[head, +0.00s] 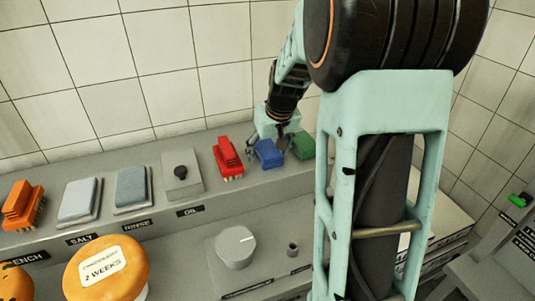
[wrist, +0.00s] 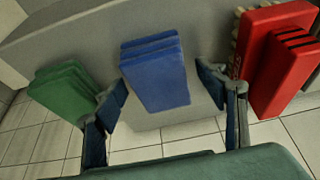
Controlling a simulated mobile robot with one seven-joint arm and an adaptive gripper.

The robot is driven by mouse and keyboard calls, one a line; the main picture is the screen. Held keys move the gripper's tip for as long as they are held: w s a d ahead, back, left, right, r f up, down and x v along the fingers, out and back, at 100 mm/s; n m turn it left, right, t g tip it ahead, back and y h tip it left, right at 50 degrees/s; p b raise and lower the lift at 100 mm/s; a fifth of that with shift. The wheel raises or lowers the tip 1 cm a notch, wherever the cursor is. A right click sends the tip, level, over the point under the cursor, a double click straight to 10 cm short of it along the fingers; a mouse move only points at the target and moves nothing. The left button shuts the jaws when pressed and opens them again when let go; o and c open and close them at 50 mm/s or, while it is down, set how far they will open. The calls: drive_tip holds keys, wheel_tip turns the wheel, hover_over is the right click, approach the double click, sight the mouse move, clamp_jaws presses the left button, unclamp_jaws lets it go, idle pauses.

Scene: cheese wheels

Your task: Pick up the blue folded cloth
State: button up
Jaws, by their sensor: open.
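The blue folded cloth (head: 268,153) lies on the grey ledge between a red brush and a green folded cloth in the head view. In the wrist view the blue cloth (wrist: 156,76) is a layered stack in the upper middle. My gripper (head: 272,141) is above and around the cloth's place on the ledge. In the wrist view my gripper (wrist: 165,90) is open, with one finger left and one finger right of the blue cloth. I see no clear contact between fingers and cloth. Nothing is held.
The green folded cloth (wrist: 65,92) is close to the left finger. The red brush (wrist: 275,58) is close to the right finger. It also shows in the head view (head: 228,157). A black-knobbed grey block (head: 181,182) and grey-blue pads (head: 132,187) stand farther left. A tiled wall (head: 100,80) rises behind the ledge.

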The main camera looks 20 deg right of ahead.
drive_tip(key=shift+f, duration=0.2)
drive_tip(key=shift+c, duration=0.4)
drive_tip(key=c, duration=1.1)
